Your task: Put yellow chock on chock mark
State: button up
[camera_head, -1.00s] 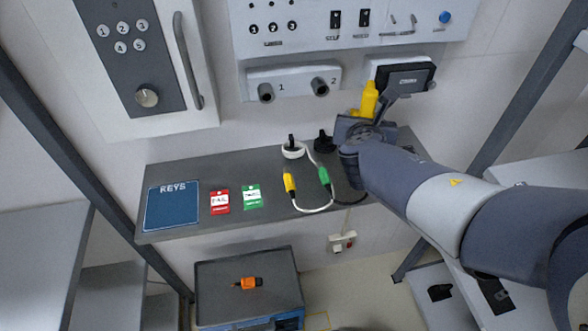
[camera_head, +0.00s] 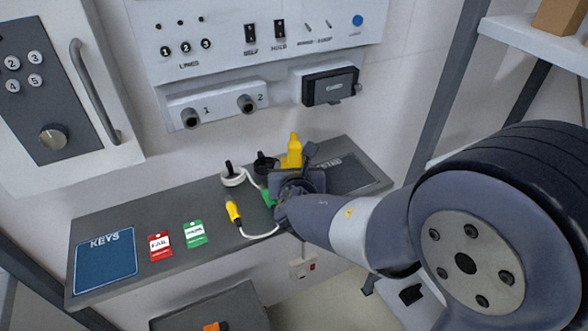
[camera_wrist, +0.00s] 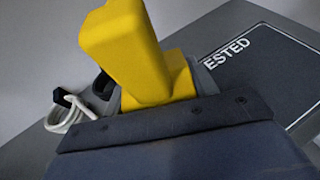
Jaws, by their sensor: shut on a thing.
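My gripper (camera_head: 293,172) is shut on a yellow block, apparently the yellow chock (camera_head: 293,150), with a narrower part sticking up. I hold it over the right half of the grey shelf, beside the black plug. In the wrist view the yellow chock (camera_wrist: 135,55) rises tilted from between the jaws (camera_wrist: 155,100), and its lower end is hidden by my gripper. I cannot tell whether it touches the shelf. No chock mark can be made out in the current views.
The grey shelf (camera_head: 100,220) holds a blue KEYS mat (camera_head: 105,262), red (camera_head: 160,246) and green (camera_head: 195,233) tags, a white cable with a yellow connector (camera_head: 233,212), a black plug (camera_head: 263,163) and a dark TESTED area (camera_head: 350,175). A wall panel (camera_head: 250,40) is behind.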

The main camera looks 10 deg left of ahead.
jog(key=shift+f, duration=0.15)
jog(key=o, duration=1.2)
jog(key=shift+r, duration=0.2)
